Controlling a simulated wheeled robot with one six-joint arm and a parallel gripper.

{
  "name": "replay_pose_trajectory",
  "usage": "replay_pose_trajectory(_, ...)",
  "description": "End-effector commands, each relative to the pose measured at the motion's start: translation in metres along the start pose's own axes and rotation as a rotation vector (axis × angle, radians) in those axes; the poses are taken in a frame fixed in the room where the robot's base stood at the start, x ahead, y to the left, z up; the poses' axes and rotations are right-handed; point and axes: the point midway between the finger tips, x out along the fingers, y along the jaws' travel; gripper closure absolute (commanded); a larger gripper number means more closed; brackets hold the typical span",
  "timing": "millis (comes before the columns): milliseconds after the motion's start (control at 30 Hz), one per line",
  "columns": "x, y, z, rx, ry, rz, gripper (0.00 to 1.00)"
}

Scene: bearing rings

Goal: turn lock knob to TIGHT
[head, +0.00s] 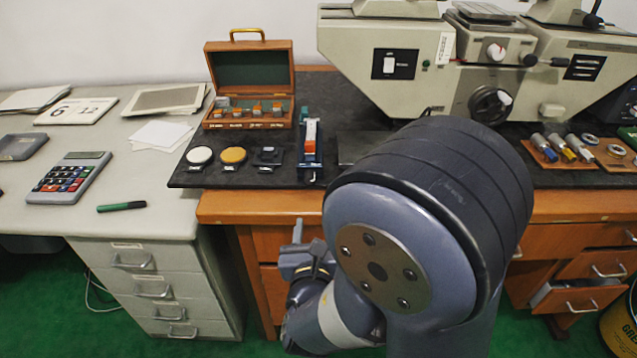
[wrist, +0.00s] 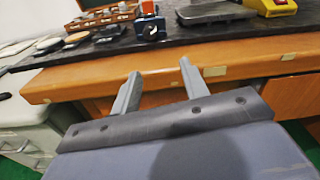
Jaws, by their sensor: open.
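The beige measuring machine (head: 385,100) stands on the dark bench top at the back right. A small white knob with a red mark (head: 495,52) is on its upper middle. A larger black round knob (head: 490,104) with a pale patch is below it. I cannot tell which is the lock knob, and no TIGHT label is readable. My gripper (head: 293,245) is low in front of the wooden bench, well apart from both knobs. In the wrist view my gripper (wrist: 160,68) has its two fingers spread with nothing between them. My arm hides part of the machine's lower front.
A wooden case (head: 248,117), pale and amber discs (head: 233,155) and a blue stand with an orange block (head: 311,150) sit left of my arm. The wooden bench edge (wrist: 240,63) crosses ahead of my fingers.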

Motion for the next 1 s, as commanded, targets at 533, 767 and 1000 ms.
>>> replay_pose_trajectory(533, 0.051, 0.011, 0.019, -0.027, -0.075, 0.037, 0.57)
replay_pose_trajectory(767, 0.090, 0.013, 0.022, -0.026, -0.074, 0.039, 0.57)
replay_pose_trajectory(1000, 0.107, 0.014, 0.023, -0.026, -0.075, 0.041, 0.57)
